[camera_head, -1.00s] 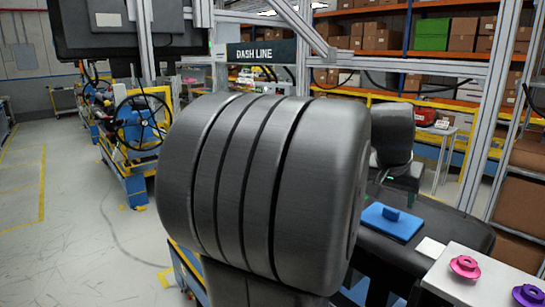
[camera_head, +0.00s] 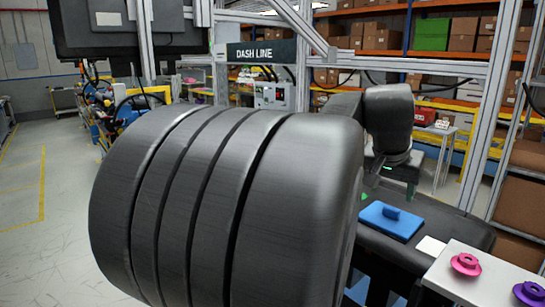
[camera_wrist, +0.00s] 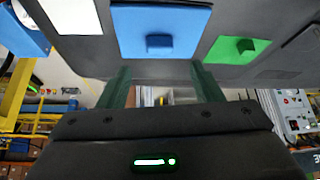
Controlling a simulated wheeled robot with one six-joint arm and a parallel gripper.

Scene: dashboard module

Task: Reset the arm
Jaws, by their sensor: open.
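My gripper (camera_wrist: 158,88) shows in the wrist view, its two dark green fingers wide apart with nothing between them. In the head view my large dark arm link fills the middle and hides the gripper. A blue square plate with a small raised block (camera_wrist: 187,22) lies on the dark surface, beyond the fingertips in the wrist view. It also shows in the head view (camera_head: 385,225), right of my arm. A green plate (camera_wrist: 228,52) lies to the right of the blue one in the wrist view.
A pale table (camera_head: 448,262) at the lower right of the head view holds a pink round part (camera_head: 465,264) and a purple one (camera_head: 529,293). A white square (camera_head: 431,246) lies on the dark surface (camera_head: 466,234). Metal frame posts (camera_head: 490,130) stand behind. The floor at left is clear.

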